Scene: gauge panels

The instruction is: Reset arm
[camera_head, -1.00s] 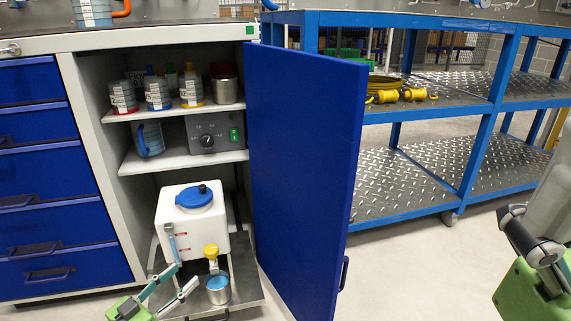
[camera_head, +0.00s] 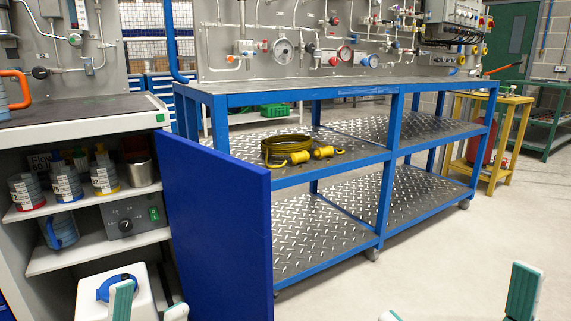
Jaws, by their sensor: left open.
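My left gripper (camera_head: 149,308) is at the bottom left edge, with two teal fingertips apart and nothing seen between them. It shows in front of the white tank (camera_head: 90,305) with the blue lid (camera_head: 106,290), whose lower part is out of the picture. My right gripper (camera_head: 456,306) is at the bottom right edge. Its two teal fingertips stand wide apart over bare floor, with nothing seen between them. The rest of both arms is out of the picture.
The blue cabinet door (camera_head: 215,225) stands open, right of the cabinet shelves holding labelled cans (camera_head: 66,183) and a grey control box (camera_head: 130,215). A blue workbench (camera_head: 385,150) carries a yellow hose coil (camera_head: 287,150). The floor (camera_head: 450,250) at the right is clear.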

